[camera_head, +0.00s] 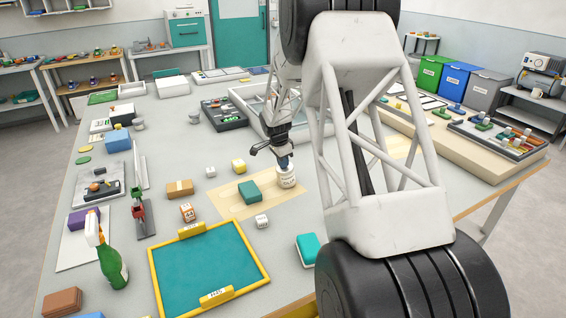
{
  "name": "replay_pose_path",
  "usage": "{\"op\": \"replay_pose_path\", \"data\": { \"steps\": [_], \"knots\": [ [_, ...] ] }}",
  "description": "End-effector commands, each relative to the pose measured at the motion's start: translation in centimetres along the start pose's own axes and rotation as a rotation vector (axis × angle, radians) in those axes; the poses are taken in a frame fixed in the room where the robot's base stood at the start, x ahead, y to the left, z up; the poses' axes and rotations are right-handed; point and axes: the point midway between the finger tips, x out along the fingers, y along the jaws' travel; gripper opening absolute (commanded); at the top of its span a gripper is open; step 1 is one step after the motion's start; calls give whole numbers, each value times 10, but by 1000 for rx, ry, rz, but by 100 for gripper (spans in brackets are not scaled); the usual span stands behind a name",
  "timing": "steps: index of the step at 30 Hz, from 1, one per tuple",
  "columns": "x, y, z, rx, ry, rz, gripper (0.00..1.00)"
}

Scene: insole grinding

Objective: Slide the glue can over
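The glue can (287,179) is a small white can with dark lettering. It stands upright at the right part of a beige strip on the table. My gripper (283,162) comes down from above with its dark fingers at the top of the can. It looks to be at or touching the can's top, but the far finger and the contact are hidden. I cannot tell whether the fingers are closed on it.
A teal block (250,192) lies on the beige strip (232,210) left of the can. My arm covers the right side.

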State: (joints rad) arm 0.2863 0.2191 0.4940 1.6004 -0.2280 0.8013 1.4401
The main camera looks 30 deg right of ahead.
Motion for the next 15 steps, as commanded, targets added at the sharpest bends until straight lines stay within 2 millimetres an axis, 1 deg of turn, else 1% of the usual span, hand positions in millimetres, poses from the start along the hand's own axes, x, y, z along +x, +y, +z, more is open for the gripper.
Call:
{"op": "replay_pose_path", "data": {
  "steps": [2, 8, 11, 15],
  "knots": [
    [1, 1, 0, 0, 0, 2, 0],
    [-5, 1, 0, -1, -1, 3, 0],
    [-7, 1, 6, -2, -1, 3, 0],
    [-11, 0, 21, -3, 0, 1, 0]
  ]
}}
